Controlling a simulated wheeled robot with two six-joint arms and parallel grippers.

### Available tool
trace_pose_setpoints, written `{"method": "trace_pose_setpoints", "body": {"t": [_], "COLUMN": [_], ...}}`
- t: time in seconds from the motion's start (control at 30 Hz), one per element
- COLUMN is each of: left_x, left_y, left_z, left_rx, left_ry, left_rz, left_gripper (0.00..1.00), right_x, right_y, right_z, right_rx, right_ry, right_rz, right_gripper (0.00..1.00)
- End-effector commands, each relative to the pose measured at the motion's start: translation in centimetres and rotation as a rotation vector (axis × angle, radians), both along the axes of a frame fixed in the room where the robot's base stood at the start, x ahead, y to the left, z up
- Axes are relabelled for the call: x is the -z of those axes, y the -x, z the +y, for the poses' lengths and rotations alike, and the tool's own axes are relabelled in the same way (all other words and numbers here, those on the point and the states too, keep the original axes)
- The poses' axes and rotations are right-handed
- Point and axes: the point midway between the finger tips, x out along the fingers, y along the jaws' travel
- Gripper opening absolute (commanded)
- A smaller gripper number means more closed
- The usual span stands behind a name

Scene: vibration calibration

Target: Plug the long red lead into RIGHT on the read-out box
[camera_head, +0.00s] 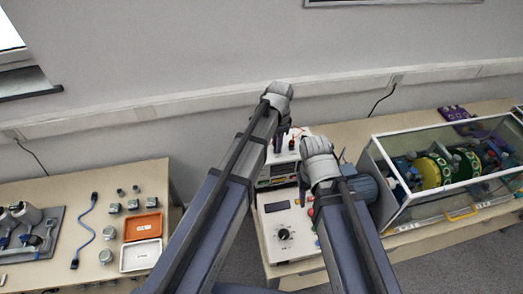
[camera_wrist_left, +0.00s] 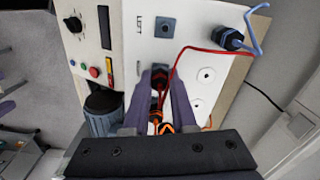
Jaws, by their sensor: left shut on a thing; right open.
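The pale read-out box (camera_wrist_left: 198,25) fills the upper middle of the left wrist view, with a dark socket (camera_wrist_left: 165,27) marked LEFT. It also shows in the head view (camera_head: 318,132), partly behind my arms. My left gripper (camera_wrist_left: 160,88) is over its face, shut on the red lead's plug (camera_wrist_left: 157,97); it also shows in the head view (camera_head: 283,140). The red lead (camera_wrist_left: 190,48) loops up and right from there. A RIGHT label is not visible, and I cannot tell whether the plug is seated. My right gripper (camera_head: 306,178) is open close by, fingers mostly hidden.
A dark plug with a blue lead (camera_wrist_left: 231,39) is at the box's far edge. A control box with a dial (camera_head: 285,236) stands nearer me. A blue-grey motor (camera_head: 366,184) and a clear-walled case (camera_head: 440,200) are on the right. The left table holds trays (camera_head: 142,226).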

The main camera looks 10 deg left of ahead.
Motion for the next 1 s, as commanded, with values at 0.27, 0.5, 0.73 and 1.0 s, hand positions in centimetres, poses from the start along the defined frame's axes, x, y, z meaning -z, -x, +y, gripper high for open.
{"method": "trace_pose_setpoints", "body": {"t": [0.27,0.5,0.73,1.0], "left_x": [0.0,0.0,-0.2,-1.4], "left_y": [0.0,0.0,0.0,0.0], "left_z": [0.0,0.0,0.0,0.0], "left_rx": [-0.002,-0.003,-0.003,-0.003], "left_ry": [0.0,0.0,0.0,0.0], "left_rz": [0.0,0.0,0.0,0.0], "left_gripper": [0.44,0.59,0.59,0.59], "right_x": [0.0,0.0,-0.2,-1.3], "right_y": [0.0,0.0,0.0,0.0], "right_z": [0.0,0.0,0.0,0.0], "right_rx": [0.0,0.0,0.0,0.0], "right_ry": [0.0,0.0,0.0,0.0], "right_rz": [0.0,0.0,0.0,0.0], "right_gripper": [0.5,0.5,0.5,0.5]}}
